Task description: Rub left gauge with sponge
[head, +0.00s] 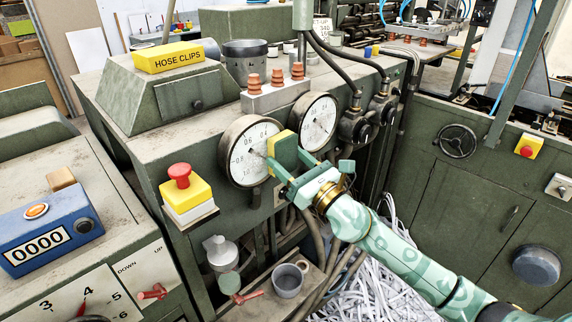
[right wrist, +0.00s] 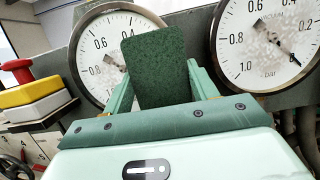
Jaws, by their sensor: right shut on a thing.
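The left gauge (head: 246,147) is a round white dial on the front of the green machine; it also shows in the right wrist view (right wrist: 92,47). The sponge (head: 284,151) is yellow with a dark green pad, and its green face shows in the right wrist view (right wrist: 155,66). My right gripper (head: 285,172) is shut on the sponge and holds it at the right edge of the left gauge, covering part of the dial. I cannot tell whether the sponge touches the glass. My left gripper is not in view.
A second gauge (head: 317,121) with a smudged face is just to the right. A red emergency button on a yellow box (head: 185,190) sticks out to the left. Copper-coloured fittings (head: 276,77) stand above the gauges. A grey cup (head: 288,280) stands on a ledge below.

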